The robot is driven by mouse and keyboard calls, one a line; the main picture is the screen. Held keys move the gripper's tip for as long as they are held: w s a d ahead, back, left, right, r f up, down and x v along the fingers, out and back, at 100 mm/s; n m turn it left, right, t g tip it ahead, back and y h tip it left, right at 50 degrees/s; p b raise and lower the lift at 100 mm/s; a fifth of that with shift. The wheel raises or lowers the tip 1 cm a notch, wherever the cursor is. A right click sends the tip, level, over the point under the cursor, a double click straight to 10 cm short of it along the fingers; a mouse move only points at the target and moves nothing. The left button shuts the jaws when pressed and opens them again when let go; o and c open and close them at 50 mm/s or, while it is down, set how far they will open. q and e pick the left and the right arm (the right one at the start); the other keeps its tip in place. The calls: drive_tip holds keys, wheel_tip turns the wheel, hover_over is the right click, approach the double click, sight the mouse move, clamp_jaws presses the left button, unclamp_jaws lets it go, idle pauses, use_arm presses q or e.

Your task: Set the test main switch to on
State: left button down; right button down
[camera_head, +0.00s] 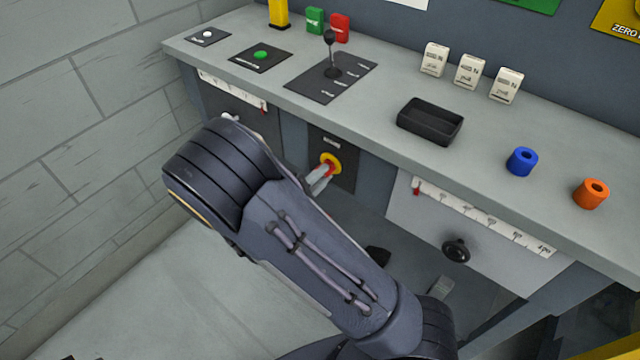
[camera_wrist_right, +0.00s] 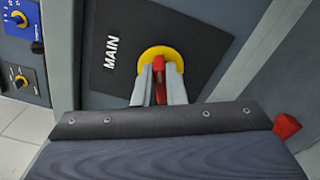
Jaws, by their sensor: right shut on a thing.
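The main switch (camera_head: 331,161) is a red handle on a yellow round base, set on a dark plate on the bench's front face. In the right wrist view its yellow base (camera_wrist_right: 158,52) sits beside the white word MAIN on the dark plate (camera_wrist_right: 113,60). My right gripper (camera_head: 322,176) is at the switch, and its two light fingers (camera_wrist_right: 158,85) are shut on the red handle (camera_wrist_right: 160,80), one on each side. My left gripper is not in view.
On the bench top (camera_head: 385,140) stand a black tray (camera_head: 430,121), a blue ring (camera_head: 522,161), an orange ring (camera_head: 591,193) and several white labelled blocks. A black lever (camera_head: 331,65) rises from a dark plate. A black knob (camera_head: 456,250) sticks out from the front panel at the right.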

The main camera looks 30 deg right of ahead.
drive_tip(key=shift+s+f+m+b, duration=0.1)
drive_tip(key=shift+f+m+b, duration=0.1)
drive_tip(key=shift+m+b, duration=1)
drive_tip(key=shift+f+m+b, duration=0.15)
drive_tip(key=shift+m+b, duration=0.9)
drive_tip(key=shift+m, duration=0.15)
drive_tip(key=c, duration=1.5)
unclamp_jaws()
drive_tip(key=shift+r, duration=0.1)
drive_tip(key=p+v, duration=0.1)
drive_tip(key=v, duration=0.6)
drive_tip(key=shift+s+a, duration=0.15)
drive_tip(key=shift+a, duration=0.25)
drive_tip(key=shift+d, duration=0.1)
